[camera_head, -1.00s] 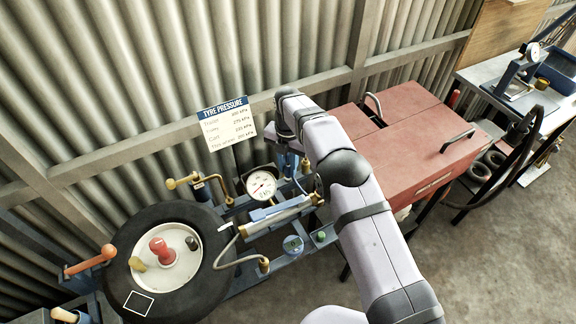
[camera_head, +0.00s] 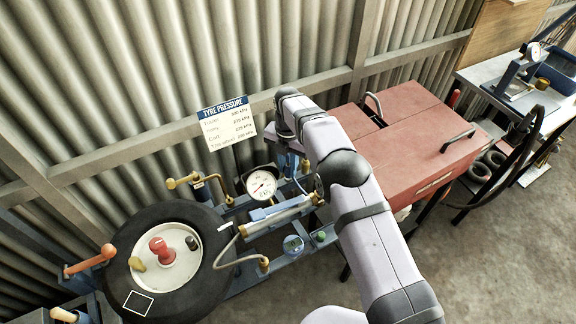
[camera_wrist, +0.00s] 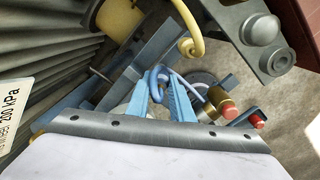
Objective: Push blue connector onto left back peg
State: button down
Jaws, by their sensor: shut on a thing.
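My gripper (camera_wrist: 160,92) shows in the wrist view as two light-blue fingers, shut on the blue connector (camera_wrist: 157,73). The connector is a small blue curled piece at the fingertips. A thin blue hose (camera_wrist: 194,87) runs off to its right. In the head view my arm and wrist hide most of the gripper, and a bit of blue hose (camera_head: 299,183) shows just left of the arm. I cannot make out the left back peg in either view, nor whether the connector touches one.
A brass fitting with a red end (camera_wrist: 221,100) is close on the right. The pressure gauge (camera_head: 261,184), tyre (camera_head: 190,285) and red toolbox (camera_head: 425,150) surround my arm. A corrugated wall (camera_head: 180,70) stands behind.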

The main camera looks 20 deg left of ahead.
aim_at(288, 166)
jog(key=shift+f+b, duration=0.3)
jog(key=shift+f, duration=0.2)
jog(key=c, duration=1.8)
grip_release()
jog(key=shift+c, duration=0.2)
jog(key=shift+r, duration=0.1)
jog(key=shift+r+p, duration=3.7)
jog(key=shift+r, duration=1.75)
